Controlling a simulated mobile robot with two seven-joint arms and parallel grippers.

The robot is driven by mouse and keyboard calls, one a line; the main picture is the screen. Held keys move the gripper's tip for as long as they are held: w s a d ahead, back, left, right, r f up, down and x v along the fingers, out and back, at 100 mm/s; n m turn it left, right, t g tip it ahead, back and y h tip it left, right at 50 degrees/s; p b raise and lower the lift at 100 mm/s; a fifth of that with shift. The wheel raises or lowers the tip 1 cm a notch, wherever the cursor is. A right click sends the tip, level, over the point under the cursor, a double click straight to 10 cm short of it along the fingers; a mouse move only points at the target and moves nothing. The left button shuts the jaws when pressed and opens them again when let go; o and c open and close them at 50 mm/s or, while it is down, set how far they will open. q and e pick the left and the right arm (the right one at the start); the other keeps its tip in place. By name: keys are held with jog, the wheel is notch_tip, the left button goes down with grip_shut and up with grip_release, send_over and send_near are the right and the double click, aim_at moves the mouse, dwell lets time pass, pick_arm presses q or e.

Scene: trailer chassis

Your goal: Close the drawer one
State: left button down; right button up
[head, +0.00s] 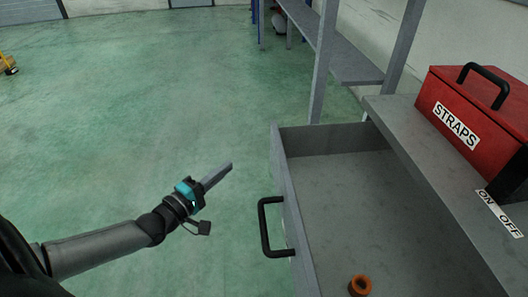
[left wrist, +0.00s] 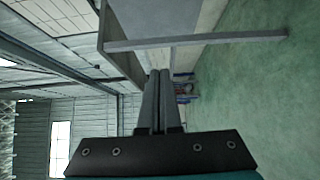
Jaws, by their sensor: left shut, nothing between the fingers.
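The grey drawer (head: 285,185) is pulled open on the right of the head view, with its inside showing. Its black handle (head: 265,228) is on the front panel, facing left. An orange ring-shaped part (head: 360,285) lies inside the drawer. My left gripper (head: 229,166) is shut and empty, in the air to the left of the drawer front and apart from the handle. In the left wrist view the closed fingers (left wrist: 158,75) point up the picture, with nothing between them. My right gripper is not in view.
A red box labelled STRAPS (head: 475,115) stands on the grey bench top (head: 405,125) above the drawer, near an ON/OFF label (head: 498,212). Grey shelving (head: 345,60) stands behind.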

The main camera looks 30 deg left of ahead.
pick_arm(q)
jog(key=w+d+b, duration=0.2)
jog(key=w+d, duration=0.3)
jog(key=w, duration=0.5)
jog(key=shift+w+b, duration=0.3)
jog(key=shift+b, duration=0.1)
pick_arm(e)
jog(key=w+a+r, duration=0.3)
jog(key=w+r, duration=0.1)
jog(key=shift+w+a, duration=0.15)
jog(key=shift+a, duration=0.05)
pick_arm(q)
jog(key=shift+d, duration=0.1)
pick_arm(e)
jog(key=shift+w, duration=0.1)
